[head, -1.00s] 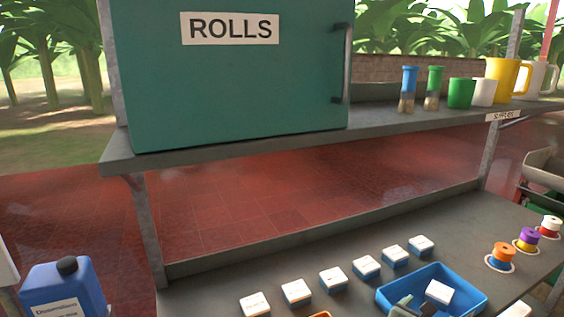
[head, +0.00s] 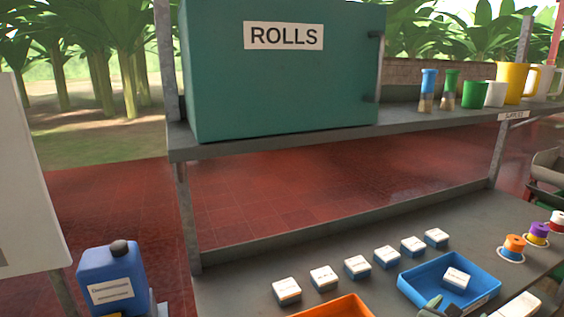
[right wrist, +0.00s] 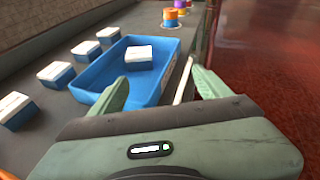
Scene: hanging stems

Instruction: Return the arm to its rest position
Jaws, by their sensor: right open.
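My right gripper (right wrist: 158,90) is in the right wrist view, its two green fingers spread apart with nothing between them. It is over the near end of the blue tray (right wrist: 162,82), which holds one white-topped box (right wrist: 139,56). In the head view, part of my right gripper (head: 440,306) shows at the bottom edge, in front of the blue tray (head: 408,284). The box in the tray (head: 456,278) shows there too. My left gripper is in neither view.
A row of white-topped boxes (head: 357,267) stands on the bench (head: 235,273) left of the tray. An orange container (head: 345,306) is at the front. Spools (head: 514,246) stand at the right. The green ROLLS cabinet (head: 290,90) and cups (head: 474,95) are on the shelf above. A blue canister (head: 110,282) is lower left.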

